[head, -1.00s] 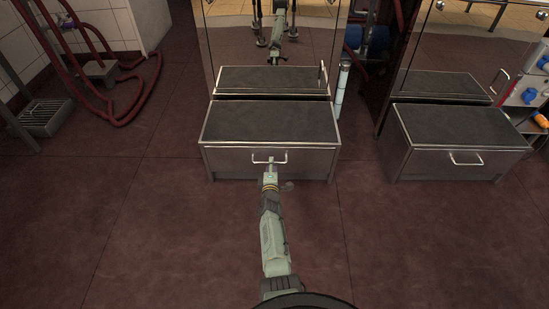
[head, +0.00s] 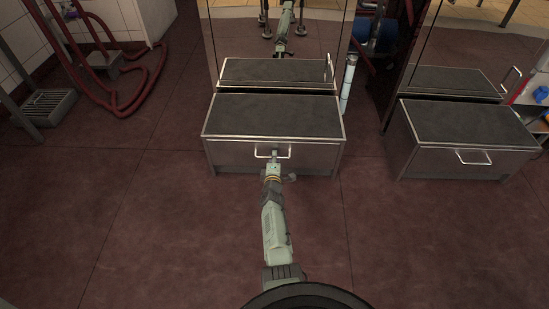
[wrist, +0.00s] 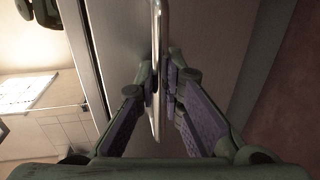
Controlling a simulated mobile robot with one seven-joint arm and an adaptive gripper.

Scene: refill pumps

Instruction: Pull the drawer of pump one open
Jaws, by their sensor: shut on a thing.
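The near drawer box, with a dark top, has a metal front (head: 232,155) with a pale U-shaped handle (head: 259,156). The front looks flush with its frame, with no clear gap. In the wrist view the handle bar (wrist: 157,115) runs upright between the two finger pads of my gripper (wrist: 162,78), beside the drawer's metal face (wrist: 115,40). My fingers hide part of the handle.
A second similar drawer box (head: 465,125) with its own handle (head: 473,157) stands to the right. Mirror-like panels rise behind both. Red hoses (head: 140,95) and a grey step (head: 45,105) lie at the left. The floor in front is clear.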

